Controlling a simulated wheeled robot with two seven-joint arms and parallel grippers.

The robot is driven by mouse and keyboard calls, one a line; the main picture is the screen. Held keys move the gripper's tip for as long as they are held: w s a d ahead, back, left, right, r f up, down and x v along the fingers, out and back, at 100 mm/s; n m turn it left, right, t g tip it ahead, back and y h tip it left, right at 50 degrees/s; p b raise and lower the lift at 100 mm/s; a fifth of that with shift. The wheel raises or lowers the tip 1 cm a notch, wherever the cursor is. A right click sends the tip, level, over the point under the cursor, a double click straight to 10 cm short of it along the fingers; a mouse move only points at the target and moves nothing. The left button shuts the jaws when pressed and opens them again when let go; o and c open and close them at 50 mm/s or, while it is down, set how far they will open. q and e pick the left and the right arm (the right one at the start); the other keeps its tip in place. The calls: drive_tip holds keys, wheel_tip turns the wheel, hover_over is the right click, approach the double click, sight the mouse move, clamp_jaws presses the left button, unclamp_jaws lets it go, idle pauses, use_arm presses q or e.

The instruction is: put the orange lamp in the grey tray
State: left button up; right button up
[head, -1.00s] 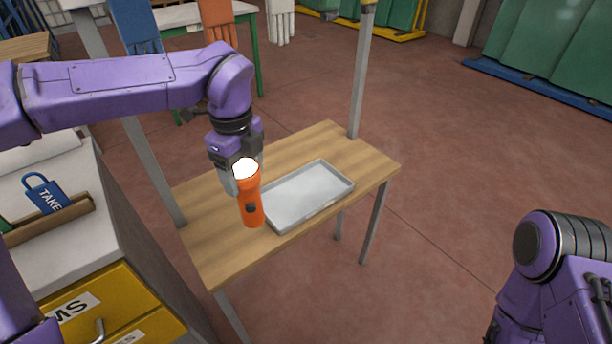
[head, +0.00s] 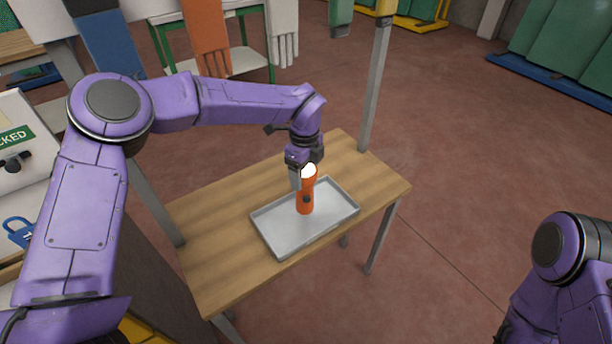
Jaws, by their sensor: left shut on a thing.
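The orange lamp (head: 306,196) is a flashlight with a bright white lens at its upper end, in the head view. My left gripper (head: 303,174) is shut on it near the lens end. The lamp hangs lens up, in front of the grey tray (head: 272,239) as seen from the head. Its lower end overlaps the tray floor in the picture; I cannot tell whether it touches. The tray is shallow and rectangular, and lies on the wooden table. My right arm shows at the lower right, but its gripper is outside the view.
The wooden table (head: 217,208) has bare room left of the tray. A grey post (head: 375,88) rises at its back right. Gloves (head: 207,40) hang at the back. A blue padlock (head: 20,233) is at the far left. The reddish floor at right is clear.

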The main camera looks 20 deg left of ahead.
sight(305, 191)
use_arm(q)
drive_tip(key=shift+w+d+f, duration=0.15)
drive_tip(key=shift+f, duration=0.05)
drive_tip(key=shift+s+f+p, duration=0.2)
drive_tip(key=shift+f+p, duration=0.05)
drive_tip(key=shift+f, duration=0.3)
drive_tip(key=shift+s+f+p, duration=0.15)
drive_tip(key=shift+f+p, duration=0.05)
drive_tip(key=shift+f, duration=0.3)
drive_tip(key=shift+d+f, duration=0.1)
drive_tip(key=shift+f, duration=0.2)
drive_tip(key=shift+w+f, duration=0.2)
drive_tip(key=shift+w, duration=0.05)
drive_tip(key=o, duration=1.5)
drive_tip(key=shift+s, duration=0.1)
drive_tip(key=shift+r, duration=0.1)
